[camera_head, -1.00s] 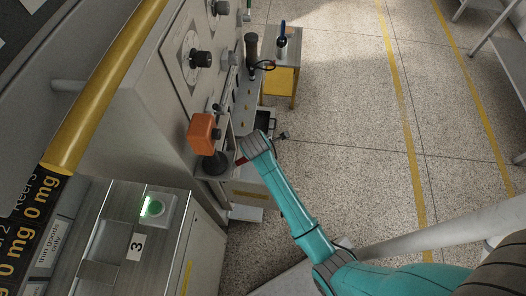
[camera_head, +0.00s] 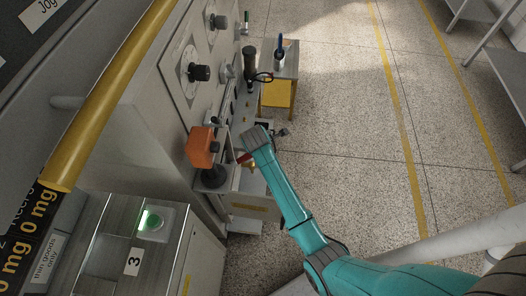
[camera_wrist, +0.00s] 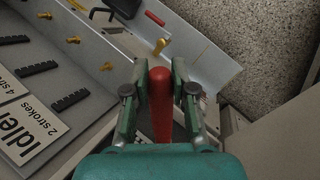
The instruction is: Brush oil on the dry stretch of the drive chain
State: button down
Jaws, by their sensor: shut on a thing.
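My gripper (camera_wrist: 160,78) is shut on a red handle (camera_wrist: 161,110) in the wrist view, with one finger on each side of it. I take the handle for the oil brush's; its bristles are not clear. In the head view my gripper (camera_head: 248,150) is beside the machine's lower side, and a bit of red shows at its tip. The wrist view shows black toothed strips (camera_wrist: 70,101) on a grey panel to the left, next to a white label reading "Idler" and "2 strokes" (camera_wrist: 28,128). I cannot make out the drive chain for certain.
An orange block (camera_head: 201,147) on a black base stands left of my gripper. A yellow stand (camera_head: 279,92) with a blue-handled item is beyond. Yellow pegs (camera_wrist: 73,40) and a grey metal flange (camera_wrist: 205,62) lie near the fingers. Speckled floor is open to the right.

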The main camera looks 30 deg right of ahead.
jog(key=shift+w+d, duration=2.25)
jog(key=shift+w, duration=0.9)
jog(key=s+a, duration=0.6)
jog(key=s, duration=0.2)
jog(key=shift+s, duration=0.4)
jog(key=s+a, duration=0.4)
jog(key=s, duration=0.1)
jog(key=shift+s+a, duration=0.2)
jog(key=s+d, duration=0.3)
jog(key=d, duration=0.2)
jog(key=shift+s, duration=0.25)
jog(key=shift+s+d, duration=0.9)
jog(key=shift+d, duration=0.25)
dwell(1.0)
